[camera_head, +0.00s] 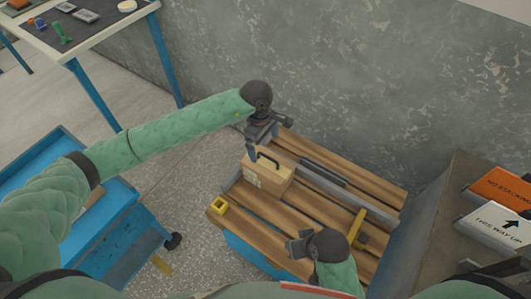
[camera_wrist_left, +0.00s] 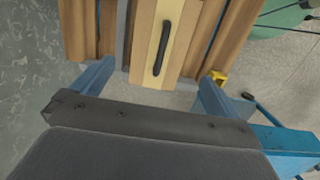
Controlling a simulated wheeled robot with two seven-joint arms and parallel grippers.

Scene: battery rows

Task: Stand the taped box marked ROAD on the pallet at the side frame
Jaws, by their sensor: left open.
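The box (camera_head: 262,182), light brown with a dark handle on top, rests on the slatted wooden pallet (camera_head: 290,218) near its left end. A pale label on its near side is too small to read. A grey rail (camera_head: 372,207) runs along the pallet behind the box; I cannot tell whether they touch. My left gripper (camera_head: 262,143) is open just above and behind the box. In the left wrist view, the box (camera_wrist_left: 146,62) with its handle and pale strip lies ahead, between the finger lines (camera_wrist_left: 153,82). My right gripper (camera_head: 300,243) is low over the pallet's front; its opening is unclear.
A yellow block (camera_head: 218,205) sits on the pallet's left corner and a yellow bracket (camera_head: 360,228) at its right. A dark bar (camera_head: 322,173) lies by the rail. The wall is close behind.

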